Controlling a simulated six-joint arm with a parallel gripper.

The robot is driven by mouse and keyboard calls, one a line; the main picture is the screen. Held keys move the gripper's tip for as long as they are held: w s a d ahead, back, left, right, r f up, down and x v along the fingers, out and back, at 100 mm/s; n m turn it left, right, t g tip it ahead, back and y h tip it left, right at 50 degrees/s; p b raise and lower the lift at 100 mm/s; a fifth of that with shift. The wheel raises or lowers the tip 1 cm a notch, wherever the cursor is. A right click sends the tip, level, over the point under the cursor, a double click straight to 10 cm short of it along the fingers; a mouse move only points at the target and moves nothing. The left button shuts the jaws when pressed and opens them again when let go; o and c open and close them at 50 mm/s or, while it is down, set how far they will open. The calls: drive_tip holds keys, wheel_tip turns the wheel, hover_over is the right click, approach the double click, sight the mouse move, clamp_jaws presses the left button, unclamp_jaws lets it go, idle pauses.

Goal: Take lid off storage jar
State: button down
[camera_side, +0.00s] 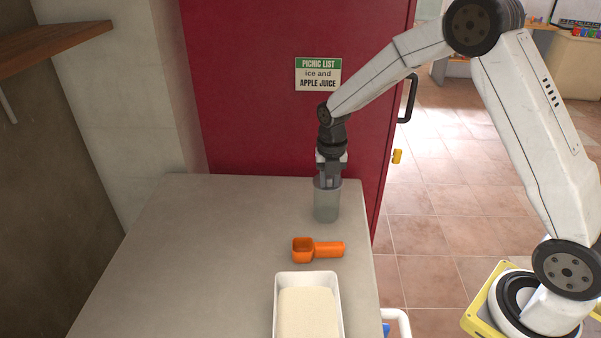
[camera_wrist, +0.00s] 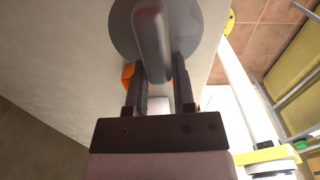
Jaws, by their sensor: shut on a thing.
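The storage jar (camera_side: 327,204) is a grey, slightly see-through cylinder standing upright at the back right of the grey table. Its round grey lid (camera_wrist: 189,28) shows in the wrist view, with a raised bar handle (camera_wrist: 150,38) across it. My gripper (camera_side: 328,180) is directly above the jar, pointing down, and is shut on the lid's handle. In the wrist view my fingers (camera_wrist: 158,80) reach to the handle. The lid appears to be on the jar; the side view does not clearly show any gap between them.
An orange scoop (camera_side: 329,249) lies on the table (camera_side: 190,260) in front of the jar. A white tray (camera_side: 280,308) of pale powder stands at the front edge. A red door (camera_side: 260,120) with a sign is close behind. The table's left is clear.

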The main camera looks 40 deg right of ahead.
drive_tip(key=shift+r, duration=0.8)
drive_tip(key=s+a+r, duration=0.1)
drive_tip(key=s+r, duration=1)
drive_tip(key=s, duration=0.3)
drive_tip(key=shift+r, duration=0.2)
drive_tip(key=shift+w+f, duration=0.1)
drive_tip(key=shift+w, duration=0.05)
